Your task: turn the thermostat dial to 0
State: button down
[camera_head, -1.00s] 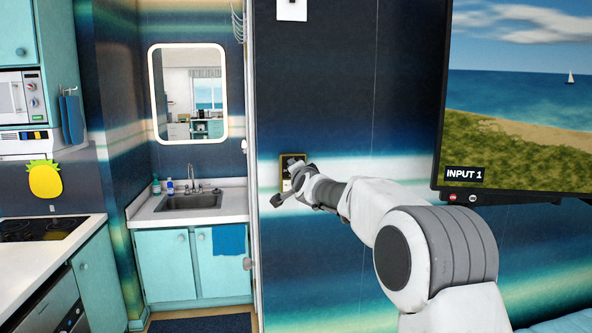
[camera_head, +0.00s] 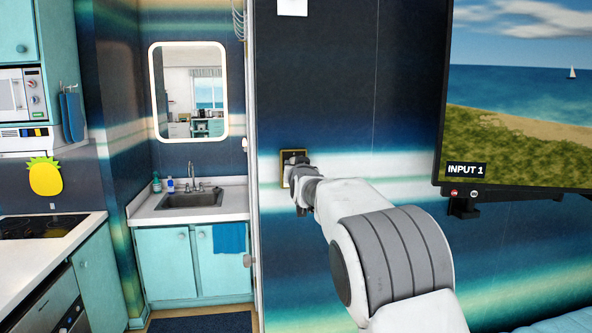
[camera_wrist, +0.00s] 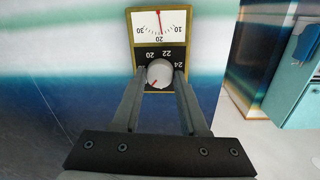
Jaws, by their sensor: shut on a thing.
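The thermostat (camera_head: 284,168) is a small gold-framed box on the dark striped wall, mostly hidden behind my gripper in the head view. The wrist view shows its white upper scale (camera_wrist: 159,25) with a red needle near 20. Below is a black panel with a round grey-white dial (camera_wrist: 159,73) and the numbers 20, 22 and 24 around it. A red mark on the dial points to its lower left. My gripper (camera_wrist: 160,82) has a finger on either side of the dial and is shut on it. The gripper also shows at the thermostat in the head view (camera_head: 296,163).
A TV (camera_head: 516,95) on a wall bracket is to the right of my arm. A white plate (camera_head: 292,7) is on the wall above the thermostat. A sink counter (camera_head: 150,212) and mirror are at the left. The wall around the thermostat looks clear.

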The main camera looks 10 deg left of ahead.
jog(key=shift+f+n+b, duration=0.15)
jog(key=shift+n+b, duration=2.3)
jog(key=shift+n, duration=1.75)
jog(key=shift+c, duration=2.2)
grip_release()
jog(key=shift+s, duration=0.1)
